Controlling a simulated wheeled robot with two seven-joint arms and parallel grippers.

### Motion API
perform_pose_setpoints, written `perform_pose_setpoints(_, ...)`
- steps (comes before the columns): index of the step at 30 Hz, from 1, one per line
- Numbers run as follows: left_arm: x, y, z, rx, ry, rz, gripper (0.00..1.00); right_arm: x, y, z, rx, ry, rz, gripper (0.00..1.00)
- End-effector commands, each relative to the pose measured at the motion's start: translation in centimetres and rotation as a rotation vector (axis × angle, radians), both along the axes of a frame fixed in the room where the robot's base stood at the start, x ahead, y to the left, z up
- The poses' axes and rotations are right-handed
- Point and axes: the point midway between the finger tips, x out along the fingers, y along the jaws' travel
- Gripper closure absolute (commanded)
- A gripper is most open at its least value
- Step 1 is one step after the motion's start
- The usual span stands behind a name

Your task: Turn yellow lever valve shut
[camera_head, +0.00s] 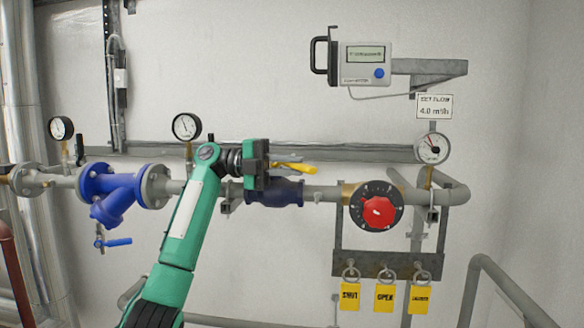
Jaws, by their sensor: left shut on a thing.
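The yellow lever (300,169) points right, along the grey pipe, just above the dark blue valve body (275,193). My left gripper (272,167) comes in from the lower left on its green arm. It is shut on the lever's left part, near the valve. The lever's yellow end sticks out to the right of the jaws. The jaws and wrist hide the lever's pivot and the top of the valve. My right gripper is not in view.
The pipe carries a blue strainer (117,190) on the left and a red knob (378,211) on the right. Gauges (187,127) stand above it. Yellow tags (385,297) hang from a bracket (350,264). A grey meter (364,63) is on the wall. A handrail (505,284) is at lower right.

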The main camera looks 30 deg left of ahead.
Motion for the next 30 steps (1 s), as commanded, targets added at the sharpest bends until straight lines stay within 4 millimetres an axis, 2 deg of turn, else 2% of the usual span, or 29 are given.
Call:
perform_pose_setpoints(8, 0.0, -0.1, -0.2, 0.003, 0.004, -0.001, 1.0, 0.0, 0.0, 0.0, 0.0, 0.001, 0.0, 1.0)
perform_pose_setpoints(9, 0.0, -0.1, -0.2, 0.004, 0.004, -0.001, 0.81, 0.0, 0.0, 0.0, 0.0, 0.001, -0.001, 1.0)
perform_pose_setpoints(12, 0.0, 0.0, -0.2, 0.004, 0.003, 0.0, 0.63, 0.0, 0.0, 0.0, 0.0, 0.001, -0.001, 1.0)
perform_pose_setpoints(22, 0.0, 0.4, -0.1, 0.002, 0.001, 0.002, 0.63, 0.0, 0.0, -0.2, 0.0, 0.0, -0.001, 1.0)
perform_pose_setpoints(26, -0.4, 2.0, -0.3, 0.0, 0.001, 0.004, 0.63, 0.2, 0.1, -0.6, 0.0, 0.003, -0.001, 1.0)
perform_pose_setpoints(30, -0.9, 4.4, -0.3, 0.001, 0.002, 0.003, 0.63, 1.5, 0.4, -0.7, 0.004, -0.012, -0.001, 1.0)
